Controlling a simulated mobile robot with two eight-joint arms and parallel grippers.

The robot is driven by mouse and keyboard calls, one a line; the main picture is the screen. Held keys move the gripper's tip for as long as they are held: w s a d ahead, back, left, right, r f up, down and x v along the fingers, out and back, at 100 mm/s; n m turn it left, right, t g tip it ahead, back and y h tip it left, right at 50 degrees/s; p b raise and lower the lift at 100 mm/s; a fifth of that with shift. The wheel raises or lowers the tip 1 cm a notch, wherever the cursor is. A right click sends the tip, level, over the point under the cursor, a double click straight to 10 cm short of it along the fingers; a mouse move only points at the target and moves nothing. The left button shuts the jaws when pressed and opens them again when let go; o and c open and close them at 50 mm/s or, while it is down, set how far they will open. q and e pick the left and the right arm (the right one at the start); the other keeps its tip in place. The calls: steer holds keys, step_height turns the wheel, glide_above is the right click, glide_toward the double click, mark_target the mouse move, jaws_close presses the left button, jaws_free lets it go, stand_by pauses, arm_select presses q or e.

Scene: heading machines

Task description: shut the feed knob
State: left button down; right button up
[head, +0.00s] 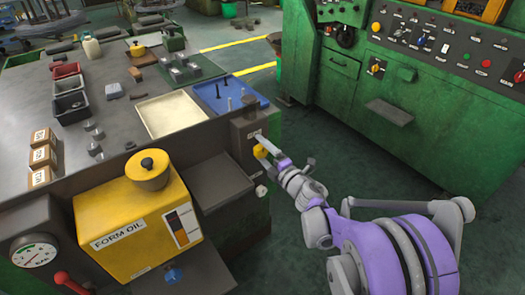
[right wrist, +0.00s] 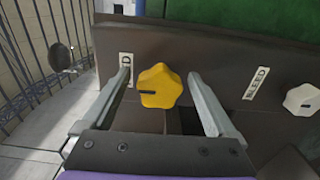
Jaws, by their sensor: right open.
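The yellow lobed feed knob (head: 261,151) is on the dark end face of the bench, below a small white label. In the right wrist view the yellow knob (right wrist: 163,86) has a dark mark on its left side, lying about level. My right gripper (right wrist: 160,75) is open, with one finger on each side of the knob. Gaps show between the fingers and the knob. The left finger partly covers the label, leaving a "D" visible. In the head view my right gripper (head: 266,147) reaches the knob from the right and hides part of it. My left gripper is out of view.
A white knob (right wrist: 303,99) beside a "BLEED" label (right wrist: 257,83) is on the same face. A yellow "FORM OIL" box (head: 130,230) and a red lever (head: 72,283) are at front left. A green machine (head: 440,130) stands right, across open floor.

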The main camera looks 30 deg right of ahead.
steer(key=s+d, duration=0.1)
steer(key=s, duration=0.9)
steer(key=shift+s, duration=0.4)
